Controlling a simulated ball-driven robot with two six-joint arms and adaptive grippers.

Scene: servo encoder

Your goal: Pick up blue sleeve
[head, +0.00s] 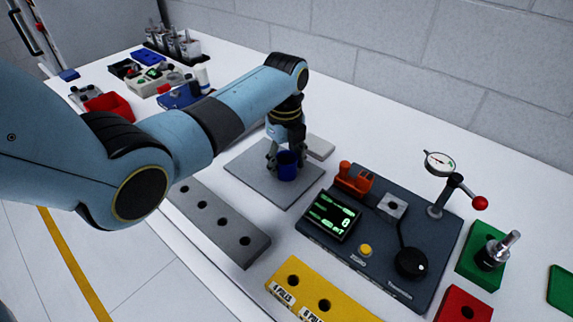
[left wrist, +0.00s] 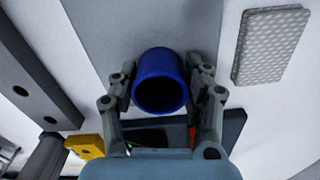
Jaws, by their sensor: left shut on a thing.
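The blue sleeve (head: 287,166) is a short hollow cylinder over the grey plate in the middle of the head view. My left gripper (head: 279,158) points down and is shut on the blue sleeve. In the left wrist view the sleeve (left wrist: 159,82) sits between the two fingers of my left gripper (left wrist: 160,90), with its dark open end facing the camera. I cannot tell whether the sleeve touches the plate or is just above it. My right gripper does not show.
The grey plate (head: 245,175) lies under the sleeve. A grey bar with holes (head: 215,222) lies in front. A dark instrument panel with a display (head: 375,285) stands to the right, near a yellow block (head: 300,290) and a green block (head: 470,264).

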